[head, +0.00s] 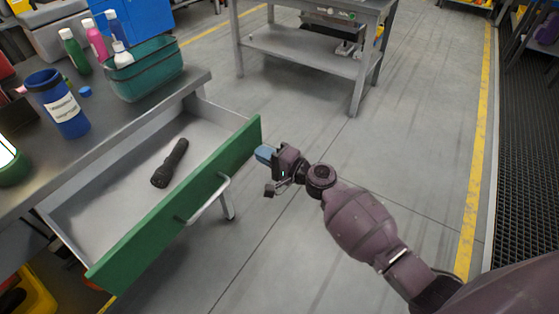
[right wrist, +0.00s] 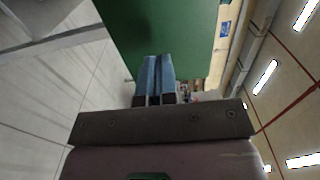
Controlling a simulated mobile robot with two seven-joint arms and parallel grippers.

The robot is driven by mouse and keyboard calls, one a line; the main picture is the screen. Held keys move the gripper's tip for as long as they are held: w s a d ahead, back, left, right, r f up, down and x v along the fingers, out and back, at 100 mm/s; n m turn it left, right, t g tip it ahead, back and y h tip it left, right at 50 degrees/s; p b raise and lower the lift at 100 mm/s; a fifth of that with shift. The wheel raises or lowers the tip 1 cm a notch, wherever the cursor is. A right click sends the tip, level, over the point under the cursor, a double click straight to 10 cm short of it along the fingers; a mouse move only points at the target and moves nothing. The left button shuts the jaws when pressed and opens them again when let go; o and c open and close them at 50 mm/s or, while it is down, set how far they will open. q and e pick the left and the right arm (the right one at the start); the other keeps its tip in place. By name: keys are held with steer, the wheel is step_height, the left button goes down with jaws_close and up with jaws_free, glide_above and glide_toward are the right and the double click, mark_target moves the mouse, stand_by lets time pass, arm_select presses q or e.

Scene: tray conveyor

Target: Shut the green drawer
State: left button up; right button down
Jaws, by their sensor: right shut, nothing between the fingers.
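The green drawer (head: 165,222) is pulled out from under the workbench. Its green front has a pale bar handle (head: 203,201). A black flashlight (head: 170,163) lies inside on the bare drawer bottom. My right gripper (head: 263,153) is shut and empty at the far right end of the drawer front, close to its outer face. In the right wrist view the shut blue fingers (right wrist: 154,78) point at the green front (right wrist: 170,28); I cannot tell whether they touch it. My left gripper is not in view.
On the workbench (head: 110,116) stand a teal bin (head: 147,76), a blue canister (head: 58,103) and several bottles. A grey metal table (head: 300,50) stands at the back. The floor right of the drawer is clear up to a yellow line (head: 476,170).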

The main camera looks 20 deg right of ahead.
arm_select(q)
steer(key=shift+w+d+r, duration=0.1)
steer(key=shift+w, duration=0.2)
arm_select(e)
steer(key=shift+x, duration=1.4)
